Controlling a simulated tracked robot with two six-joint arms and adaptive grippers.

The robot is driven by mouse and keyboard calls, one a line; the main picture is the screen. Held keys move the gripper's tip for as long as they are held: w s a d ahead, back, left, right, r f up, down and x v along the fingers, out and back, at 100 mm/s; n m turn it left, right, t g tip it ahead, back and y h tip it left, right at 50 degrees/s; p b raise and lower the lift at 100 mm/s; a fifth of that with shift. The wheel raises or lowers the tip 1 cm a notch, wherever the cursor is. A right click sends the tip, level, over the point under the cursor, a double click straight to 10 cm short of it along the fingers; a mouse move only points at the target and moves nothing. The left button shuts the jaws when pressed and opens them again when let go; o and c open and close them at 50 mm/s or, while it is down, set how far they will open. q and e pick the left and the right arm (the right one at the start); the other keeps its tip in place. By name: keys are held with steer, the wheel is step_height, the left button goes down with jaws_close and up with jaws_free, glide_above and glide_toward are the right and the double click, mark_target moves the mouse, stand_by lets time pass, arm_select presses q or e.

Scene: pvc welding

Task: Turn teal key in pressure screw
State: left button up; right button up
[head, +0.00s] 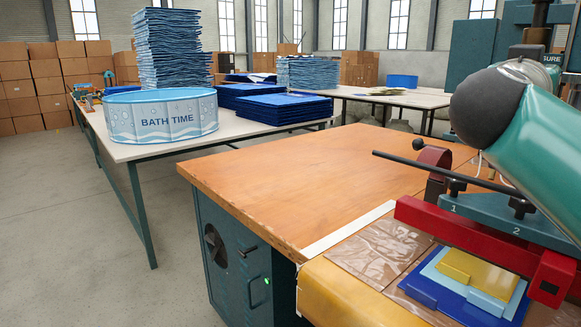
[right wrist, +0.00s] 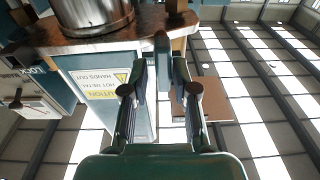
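In the right wrist view my right gripper (right wrist: 160,76) has its two dark fingers apart. A narrow blue-teal upright piece (right wrist: 162,50), which looks like the key, shows between or just beyond the fingertips. A small gap seems to show on its left side, and I cannot tell whether either finger touches it. In the head view a dark screw (head: 540,14) stands in the teal press frame (head: 477,60) at the top right, beside a partly hidden "PRESSURE" label. My right arm covers much of that area. My left gripper is not in view.
The orange-brown workbench (head: 290,175) is mostly clear. At its right are a red bar (head: 470,235), a numbered blue plate (head: 455,207), a thin dark rod (head: 440,170) and stacked coloured sheets (head: 480,270). Behind is a table with a "BATH TIME" pool (head: 162,112).

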steer(key=shift+o, duration=0.8)
steer(key=shift+a+f, duration=0.1)
steer(key=shift+a, duration=0.05)
steer(key=r+b+v, duration=0.1)
steer(key=b+v, duration=0.2)
steer(key=v, duration=0.6)
steer(key=shift+f, duration=0.2)
